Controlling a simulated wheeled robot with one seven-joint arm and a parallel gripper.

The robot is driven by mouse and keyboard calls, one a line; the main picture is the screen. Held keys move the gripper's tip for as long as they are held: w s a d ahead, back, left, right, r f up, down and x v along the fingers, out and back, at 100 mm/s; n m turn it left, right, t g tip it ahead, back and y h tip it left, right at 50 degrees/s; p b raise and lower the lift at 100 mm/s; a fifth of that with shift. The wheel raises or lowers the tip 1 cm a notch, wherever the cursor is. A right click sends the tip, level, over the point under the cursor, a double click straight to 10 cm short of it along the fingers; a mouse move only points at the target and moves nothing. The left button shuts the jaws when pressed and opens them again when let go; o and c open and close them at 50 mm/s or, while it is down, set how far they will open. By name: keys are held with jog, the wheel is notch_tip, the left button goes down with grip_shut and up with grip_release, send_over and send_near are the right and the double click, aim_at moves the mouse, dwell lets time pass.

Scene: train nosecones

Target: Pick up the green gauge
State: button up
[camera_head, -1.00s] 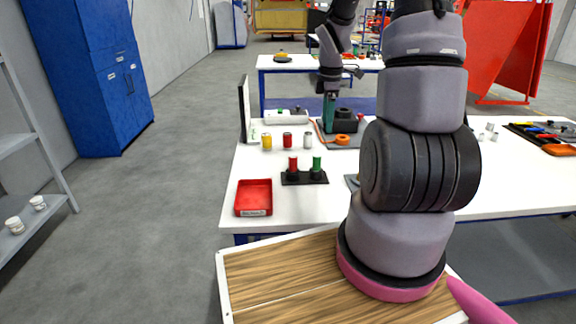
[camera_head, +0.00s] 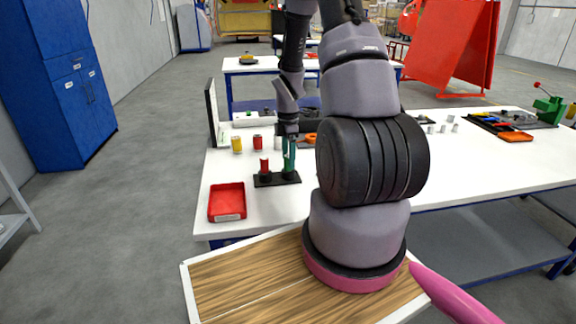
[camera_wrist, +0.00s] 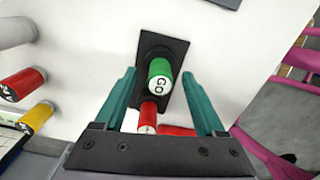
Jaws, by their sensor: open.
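The green gauge (camera_wrist: 159,76) stands in a black holder (camera_wrist: 153,43) on the white table, its "GO" end facing the wrist camera. In the head view the green gauge (camera_head: 290,164) is partly hidden by my gripper. A red gauge (camera_head: 264,166) stands beside it in the same holder (camera_head: 264,181); it also shows in the wrist view (camera_wrist: 148,114). My gripper (camera_wrist: 159,73) is open, with its teal fingers on either side of the green gauge. I see gaps between the fingers and the gauge. In the head view my gripper (camera_head: 288,160) is down at the holder.
A red tray (camera_head: 227,202) lies near the table's front left edge. Yellow (camera_head: 237,145) and red (camera_head: 258,143) cylinders stand behind the holder. A dark panel (camera_head: 212,113) stands upright at the table's left edge. The table between tray and holder is clear.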

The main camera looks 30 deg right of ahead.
jog(key=shift+f, duration=0.45)
grip_shut()
